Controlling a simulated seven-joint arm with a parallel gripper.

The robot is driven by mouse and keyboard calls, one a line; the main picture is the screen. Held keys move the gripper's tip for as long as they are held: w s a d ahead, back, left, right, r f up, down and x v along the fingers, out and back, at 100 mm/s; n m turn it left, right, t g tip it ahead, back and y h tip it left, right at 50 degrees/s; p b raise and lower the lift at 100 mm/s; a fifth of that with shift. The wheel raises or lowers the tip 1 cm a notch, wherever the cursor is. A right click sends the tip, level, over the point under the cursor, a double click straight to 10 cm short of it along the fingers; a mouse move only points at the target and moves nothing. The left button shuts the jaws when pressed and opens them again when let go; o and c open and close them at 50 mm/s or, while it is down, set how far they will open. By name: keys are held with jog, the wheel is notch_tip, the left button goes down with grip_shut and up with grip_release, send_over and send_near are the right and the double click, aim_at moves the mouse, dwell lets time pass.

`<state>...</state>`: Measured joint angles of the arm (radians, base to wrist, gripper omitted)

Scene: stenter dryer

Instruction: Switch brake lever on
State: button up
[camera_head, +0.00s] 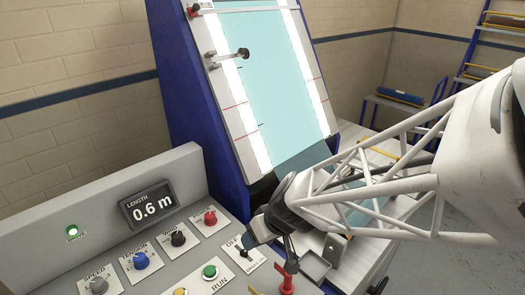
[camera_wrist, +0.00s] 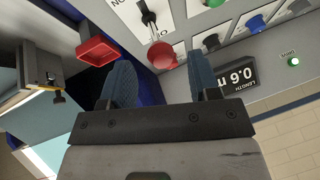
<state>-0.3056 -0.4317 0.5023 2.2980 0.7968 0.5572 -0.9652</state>
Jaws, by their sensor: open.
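Left of the lever plate are a red knob (camera_head: 210,218), a black knob (camera_head: 177,238) and a blue knob (camera_head: 141,260). A display (camera_head: 147,206) reads 0.6 m. The tall machine panel (camera_head: 262,90) rises behind.

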jog(key=shift+v, duration=2.15)
jog(key=s+d+r+m+h, duration=0.2)
jog(key=s+d+r, duration=0.3)
jog(key=d, duration=0.4)
jog(key=s+d+r+m+h, duration=0.3)
jog(key=s+d+r+m, duration=0.2)
jog(key=d, duration=0.4)
jog(key=shift+s+d+r+h, duration=0.2)
jog(key=shift+s+d+h, duration=0.15)
jog(key=shift+s, duration=0.4)
